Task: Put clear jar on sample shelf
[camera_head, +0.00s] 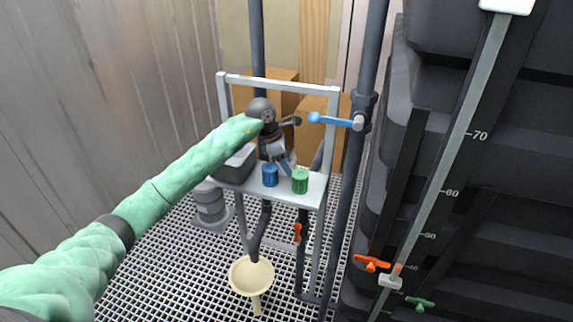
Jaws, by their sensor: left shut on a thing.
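My left gripper (281,154) reaches over the sample shelf (313,196), pointing down near the back of its top. It is shut on a small pale, see-through thing, which seems to be the clear jar (288,163); the fingers hide much of it. I cannot tell whether the jar touches the shelf. A blue-capped jar (270,175) and a green-capped jar (300,181) stand on the shelf just in front of the gripper. My right gripper is out of view.
A grey box (236,164) sits at the shelf's left end. A blue-handled valve (330,120) on a grey pipe juts out above the right end. A cream funnel (251,276) is below. Large dark tanks (450,190) fill the right side.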

